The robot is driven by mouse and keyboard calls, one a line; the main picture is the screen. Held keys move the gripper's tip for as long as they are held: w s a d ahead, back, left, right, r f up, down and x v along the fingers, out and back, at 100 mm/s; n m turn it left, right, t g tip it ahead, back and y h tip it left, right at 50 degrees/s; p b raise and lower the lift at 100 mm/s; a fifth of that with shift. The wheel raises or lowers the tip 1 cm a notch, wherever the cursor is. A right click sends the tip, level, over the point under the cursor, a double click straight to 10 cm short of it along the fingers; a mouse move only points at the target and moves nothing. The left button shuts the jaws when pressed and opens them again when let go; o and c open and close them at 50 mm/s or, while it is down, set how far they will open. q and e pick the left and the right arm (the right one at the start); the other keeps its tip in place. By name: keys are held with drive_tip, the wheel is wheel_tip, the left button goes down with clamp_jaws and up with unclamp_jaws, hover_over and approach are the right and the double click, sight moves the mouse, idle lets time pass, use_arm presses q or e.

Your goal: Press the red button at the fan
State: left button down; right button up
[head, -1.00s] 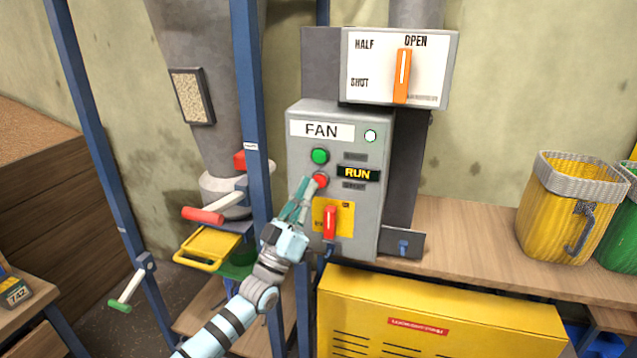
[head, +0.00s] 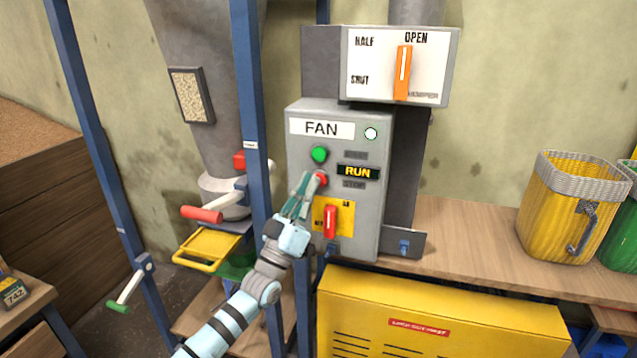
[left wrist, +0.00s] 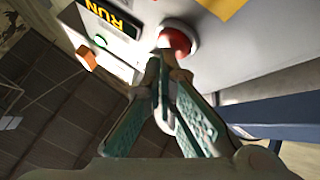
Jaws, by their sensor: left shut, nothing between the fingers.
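The grey fan box (head: 365,225) carries a FAN label, a green button (head: 319,155) and, below it, the red button (head: 320,179). A RUN display (head: 358,172) is lit yellow beside the buttons. My left gripper (head: 313,182) is shut and empty, with its tips right at the red button. In the left wrist view the red button (left wrist: 177,40) shows just beyond the closed fingertips (left wrist: 162,58); I cannot tell whether they touch it. The tips cover part of the button. My right gripper is not in view.
A red switch lever (head: 330,222) on a yellow plate sits just below. An orange handle (head: 402,72) points to OPEN on the panel above. A blue post (head: 252,130) stands close left of the box. A yellow basket (head: 562,215) stands on the right bench.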

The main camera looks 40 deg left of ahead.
use_arm(q)
drive_tip(key=shift+w+a+b, duration=0.1)
drive_tip(key=shift+w+b, duration=0.15)
drive_tip(key=shift+b, duration=0.1)
idle(0.3)
drive_tip(key=shift+s+d+p, duration=0.3)
drive_tip(key=shift+s+p, duration=0.5)
drive_tip(key=shift+p, duration=0.25)
drive_tip(key=s+p, duration=0.1)
drive_tip(key=s+d+p, duration=0.1)
drive_tip(key=s+p, duration=0.2)
drive_tip(key=shift+s+d, duration=0.35)
